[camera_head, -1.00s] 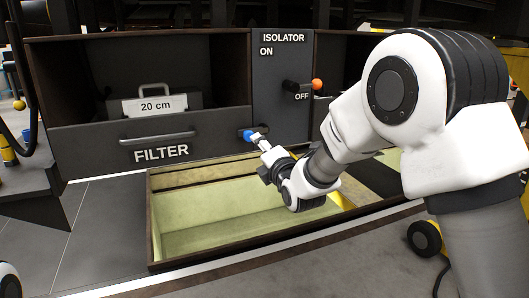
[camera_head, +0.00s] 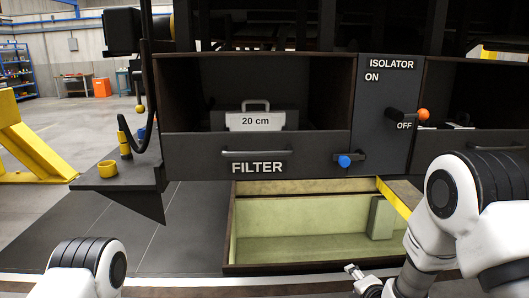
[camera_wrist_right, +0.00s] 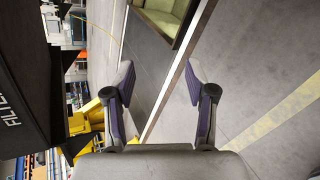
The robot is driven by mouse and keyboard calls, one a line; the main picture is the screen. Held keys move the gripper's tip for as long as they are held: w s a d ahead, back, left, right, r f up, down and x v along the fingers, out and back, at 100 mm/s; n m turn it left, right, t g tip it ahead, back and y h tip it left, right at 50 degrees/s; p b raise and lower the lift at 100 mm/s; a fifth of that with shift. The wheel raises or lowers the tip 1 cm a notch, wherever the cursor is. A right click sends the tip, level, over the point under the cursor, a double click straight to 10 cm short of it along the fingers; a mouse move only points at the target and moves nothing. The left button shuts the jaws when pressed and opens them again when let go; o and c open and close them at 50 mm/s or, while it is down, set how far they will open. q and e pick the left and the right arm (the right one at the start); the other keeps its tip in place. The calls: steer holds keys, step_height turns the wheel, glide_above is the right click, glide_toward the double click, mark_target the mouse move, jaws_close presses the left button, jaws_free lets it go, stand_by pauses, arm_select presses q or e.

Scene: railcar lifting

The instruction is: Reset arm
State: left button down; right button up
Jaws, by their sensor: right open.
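My right arm (camera_head: 452,205) reaches in from the right in the head view. Its gripper (camera_head: 355,273) is small there, low at the front edge of the open pale-lined pit (camera_head: 300,247), apart from the panel. In the right wrist view the gripper (camera_wrist_right: 160,78) is open, with two spread fingers and nothing between them. Part of my left arm (camera_head: 85,265) shows at the bottom left of the head view; its gripper is out of frame.
The FILTER drawer (camera_head: 200,147) has a handle, with a blue knob (camera_head: 344,161) at its right. The isolator handle's orange tip (camera_head: 423,114) is beside OFF. Yellow steelwork (camera_head: 35,150) stands at far left.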

steer(key=s+f+m+g+p, duration=0.1)
steer(key=s+f+m+g, duration=0.5)
steer(key=s+f, duration=1.15)
steer(key=s+f+m+g, duration=0.2)
steer(key=s+m+g, duration=0.4)
steer(key=s+m, duration=1)
steer(key=s, duration=0.4)
steer(key=shift+s+d+f+m, duration=0.3)
steer(key=shift+d+f+m, duration=0.05)
steer(key=shift+m, duration=0.05)
